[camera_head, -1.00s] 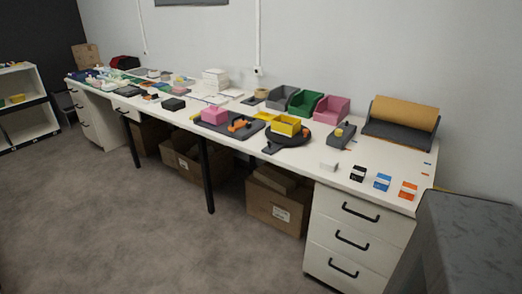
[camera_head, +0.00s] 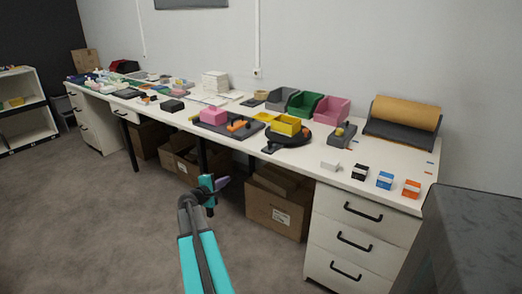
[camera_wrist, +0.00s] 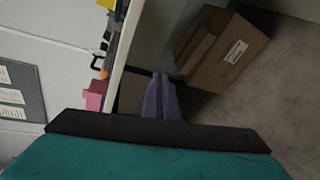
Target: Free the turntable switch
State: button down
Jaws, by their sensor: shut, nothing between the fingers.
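The black round turntable (camera_head: 298,140) lies on the white table, right of the table's middle. A yellow open bin (camera_head: 287,126) stands on it. A dark piece (camera_head: 270,148) sticks out at the turntable's front left, near the table edge; I cannot tell whether this is the switch. My gripper (camera_head: 222,183) is in front of the table, below and left of the turntable. In the wrist view its purple fingers (camera_wrist: 161,98) are shut together and empty.
A dark tray (camera_head: 228,125) with a pink block (camera_head: 213,117) and an orange tool (camera_head: 238,126) lies left of the turntable. Small boxes stand at the right front. A carton (camera_head: 275,212) sits under the table. The floor before the table is clear.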

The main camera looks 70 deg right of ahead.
jog(key=h, duration=0.2)
send_near(262, 153)
jog(key=w+r, duration=0.2)
jog(key=w, duration=0.3)
jog(key=shift+s+a+r+n+g+b, duration=0.2)
jog(key=shift+n+g+b, duration=0.1)
jog(key=shift+n+g, duration=0.1)
jog(key=shift+d, duration=0.15)
jog(key=shift+s+d+f+p, duration=0.1)
jog(key=shift+s+d+p, duration=0.1)
jog(key=shift+d, duration=1.45)
jog(key=shift+s+d+f+p, duration=0.1)
jog(key=shift+s+d, duration=0.1)
jog(key=shift+d, duration=1.5)
jog(key=shift+s+d+f+p, duration=0.1)
jog(key=shift+s+d+p, duration=0.1)
jog(key=shift+d, duration=1.45)
jog(key=s, duration=0.1)
jog(key=s+r, duration=0.1)
jog(key=shift+s, duration=0.25)
jog(key=shift+s+d+r, duration=0.1)
jog(key=shift+s+d, duration=0.05)
jog(key=shift+s, duration=0.5)
jog(key=shift+b, duration=0.35)
